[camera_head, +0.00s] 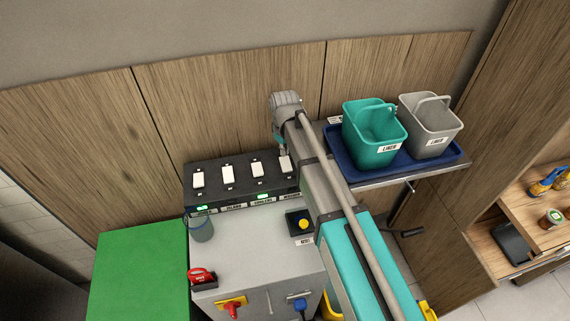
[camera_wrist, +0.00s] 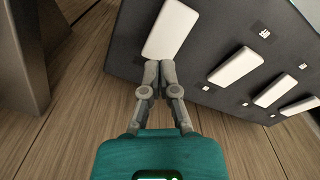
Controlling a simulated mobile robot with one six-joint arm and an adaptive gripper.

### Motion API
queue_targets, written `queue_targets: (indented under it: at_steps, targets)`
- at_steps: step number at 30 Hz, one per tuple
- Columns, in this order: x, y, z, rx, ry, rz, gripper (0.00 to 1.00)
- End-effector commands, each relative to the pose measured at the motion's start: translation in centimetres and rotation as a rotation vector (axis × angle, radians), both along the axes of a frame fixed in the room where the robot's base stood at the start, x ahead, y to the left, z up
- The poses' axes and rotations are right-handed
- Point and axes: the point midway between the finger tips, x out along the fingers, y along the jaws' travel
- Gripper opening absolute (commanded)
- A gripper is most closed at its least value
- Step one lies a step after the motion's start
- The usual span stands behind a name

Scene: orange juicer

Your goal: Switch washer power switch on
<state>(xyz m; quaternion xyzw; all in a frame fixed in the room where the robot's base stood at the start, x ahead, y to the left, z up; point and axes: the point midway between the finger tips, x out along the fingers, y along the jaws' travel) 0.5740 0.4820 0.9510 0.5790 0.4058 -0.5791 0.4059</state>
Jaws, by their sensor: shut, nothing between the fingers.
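A dark switch panel (camera_head: 240,175) with several white rocker switches in a row stands at the back of the grey cabinet. Its labels are too small to read surely, so I cannot tell which switch is the washer's. Green lights glow below the leftmost switch (camera_head: 198,180) and the third switch (camera_head: 257,170); the rightmost switch (camera_head: 285,164) is partly hidden by my arm. In the wrist view, my gripper (camera_wrist: 159,72) is shut and empty, its fingertips at the lower edge of the nearest switch (camera_wrist: 168,30). I cannot tell whether they touch it.
A yellow button box (camera_head: 303,224), a blue-tinted cup (camera_head: 201,230) and red and blue handles stand on or at the grey cabinet (camera_head: 250,255). A green block (camera_head: 138,270) is at left. A blue tray (camera_head: 452,163) with green (camera_head: 372,150) and grey bins (camera_head: 430,120) is right of my arm.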

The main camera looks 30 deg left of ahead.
Motion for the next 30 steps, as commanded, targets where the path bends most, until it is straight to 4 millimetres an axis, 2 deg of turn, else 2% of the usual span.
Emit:
queue_targets:
  at_steps: [30]
  targets:
    - [0.0, 0.0, -1.1, 0.000, 0.000, 0.000, 0.00]
